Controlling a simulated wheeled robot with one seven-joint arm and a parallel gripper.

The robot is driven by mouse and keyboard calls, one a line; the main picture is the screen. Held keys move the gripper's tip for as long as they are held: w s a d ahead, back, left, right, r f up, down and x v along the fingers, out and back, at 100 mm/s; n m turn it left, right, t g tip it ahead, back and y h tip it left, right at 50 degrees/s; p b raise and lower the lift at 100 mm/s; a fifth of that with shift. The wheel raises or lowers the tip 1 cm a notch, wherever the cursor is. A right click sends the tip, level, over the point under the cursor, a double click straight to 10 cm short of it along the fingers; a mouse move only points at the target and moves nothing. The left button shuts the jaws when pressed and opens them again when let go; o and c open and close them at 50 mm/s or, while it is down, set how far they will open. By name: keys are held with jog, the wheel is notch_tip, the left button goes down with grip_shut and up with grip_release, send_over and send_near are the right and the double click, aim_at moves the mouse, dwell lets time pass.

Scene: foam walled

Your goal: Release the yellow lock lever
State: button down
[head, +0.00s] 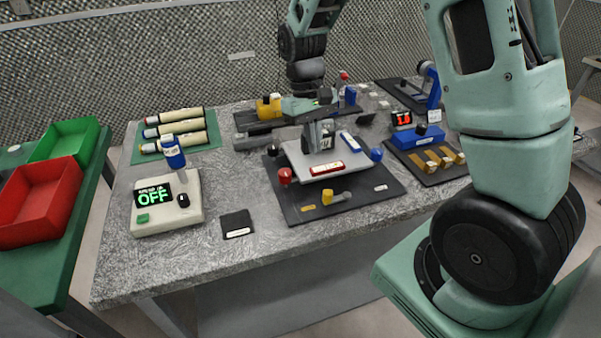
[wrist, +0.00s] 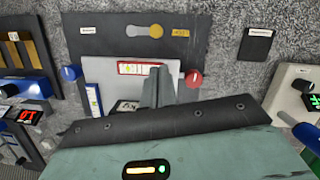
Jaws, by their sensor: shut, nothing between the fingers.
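The yellow lock lever (head: 327,196) lies on the front part of a dark base plate (head: 360,208), with a yellow round end and a pale bar. In the wrist view the yellow end (wrist: 156,31) is near the top, beside a small yellow label (wrist: 180,33). My gripper (head: 319,144) is above the light grey block (head: 302,164) behind the lever. In the wrist view its fingertips (wrist: 158,72) are together, empty, and apart from the lever. The fingers hide part of the block; whether they touch it I cannot tell.
A red knob (head: 286,175) and blue knob (head: 376,154) flank the block. A white box (head: 155,218) with an OFF display stands left, near a small black pad (head: 237,223). A blue device (head: 417,136) stands right. The table's front strip is clear.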

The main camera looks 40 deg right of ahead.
jog(key=p+x, duration=0.1)
jog(key=x, duration=0.9)
jog(key=shift+s+a, duration=0.1)
